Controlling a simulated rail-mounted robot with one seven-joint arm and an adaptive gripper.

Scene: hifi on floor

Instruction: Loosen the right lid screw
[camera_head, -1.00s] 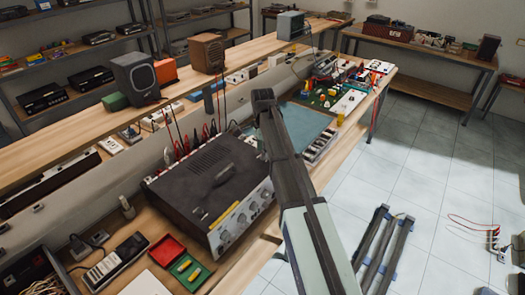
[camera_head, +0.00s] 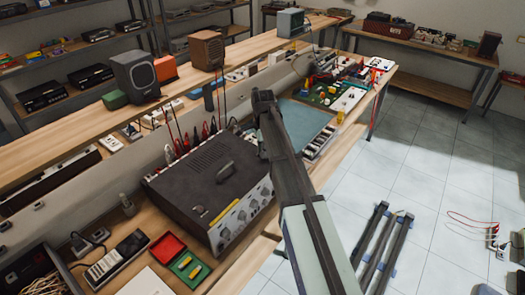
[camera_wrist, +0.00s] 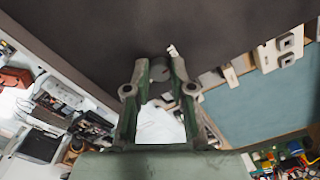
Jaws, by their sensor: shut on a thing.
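The black bench unit (camera_head: 215,170) sits on the bench with its knobbed front panel facing right. Its dark casing (camera_wrist: 85,35) fills the top of the wrist view. My gripper (camera_wrist: 161,66) is against this casing, its two green-grey fingers closed on a small grey round part, which looks like the right lid screw (camera_wrist: 160,72). The fingers mostly cover the screw, so its head and how far it stands out cannot be told. In the head view my arm hides the gripper and the screw.
A blue-green mat (camera_head: 302,118) lies on the bench beyond the unit, with circuit boards (camera_head: 335,95) further back. Red and black leads (camera_head: 207,133) rise behind the unit. A red and green case (camera_head: 180,258) lies in front.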

